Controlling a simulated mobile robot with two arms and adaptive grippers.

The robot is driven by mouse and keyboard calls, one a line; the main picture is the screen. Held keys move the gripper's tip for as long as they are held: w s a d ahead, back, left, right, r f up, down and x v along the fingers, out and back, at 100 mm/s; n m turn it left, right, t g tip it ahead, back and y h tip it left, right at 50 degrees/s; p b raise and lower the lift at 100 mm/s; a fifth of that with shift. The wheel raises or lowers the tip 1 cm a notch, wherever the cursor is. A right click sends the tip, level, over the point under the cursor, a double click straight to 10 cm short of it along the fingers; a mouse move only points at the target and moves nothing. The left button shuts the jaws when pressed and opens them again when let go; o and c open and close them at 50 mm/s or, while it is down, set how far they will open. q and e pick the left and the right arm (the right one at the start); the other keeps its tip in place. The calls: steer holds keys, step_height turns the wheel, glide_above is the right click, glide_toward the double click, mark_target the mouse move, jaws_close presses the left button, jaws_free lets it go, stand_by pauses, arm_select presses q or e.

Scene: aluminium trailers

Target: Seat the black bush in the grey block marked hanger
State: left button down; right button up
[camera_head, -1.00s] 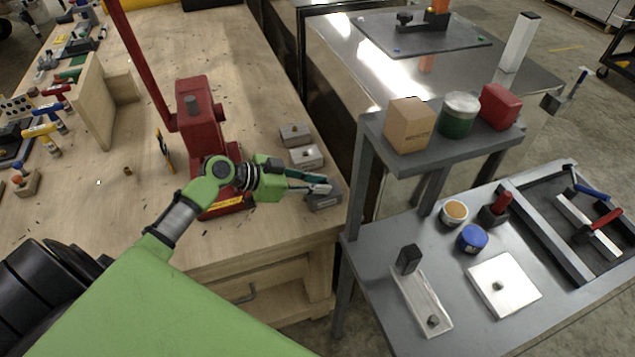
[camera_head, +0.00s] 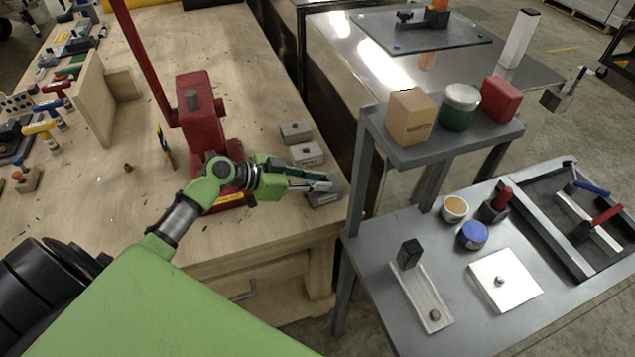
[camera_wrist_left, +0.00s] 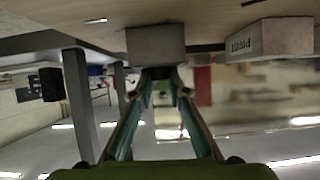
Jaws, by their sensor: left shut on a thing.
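My left gripper (camera_head: 326,184) is at the nearest grey block (camera_head: 326,196), by the bench's right edge. Its fingers are shut on a small dark piece, apparently the black bush (camera_wrist_left: 158,73), which shows between the fingertips in the left wrist view. The bush is at the face of a plain grey block (camera_wrist_left: 155,43); I cannot tell whether it is inside or only against it. No hanger mark is readable. A second grey block (camera_wrist_left: 270,38), with lettering like PIVOT, stands to the right there. My right gripper is not in view.
Two more grey blocks (camera_head: 306,154) (camera_head: 296,132) stand behind the nearest one. A red press (camera_head: 196,110) stands left of them, close to my left arm. A grey cart (camera_head: 385,275) with a tray, pots and boxes stands right of the bench across a narrow gap.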

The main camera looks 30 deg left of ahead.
arm_select(q)
steer(key=c, duration=1.9)
jaws_free()
steer(key=shift+s+d+f+g, duration=0.15)
steer(key=shift+s+f, duration=0.1)
steer(key=shift+f, duration=0.3)
steer(key=shift+s+a+f+g, duration=0.15)
steer(key=shift+s+f, duration=0.1)
steer(key=shift+f, duration=0.3)
steer(key=shift+d, duration=0.2)
steer(key=shift+r, duration=0.2)
steer(key=shift+w+r+p, duration=0.15)
steer(key=shift+r+p, duration=0.55)
steer(key=shift+p, duration=0.55)
steer(key=shift+s+a+f+b, duration=0.15)
steer(key=shift+s+a+b, duration=0.4)
steer(key=shift+a+b, duration=0.3)
steer(key=b+v, duration=0.1)
steer(key=v, duration=0.4)
steer(key=r+b+v, duration=0.1)
steer(key=v, duration=0.4)
steer(key=shift+w, duration=0.15)
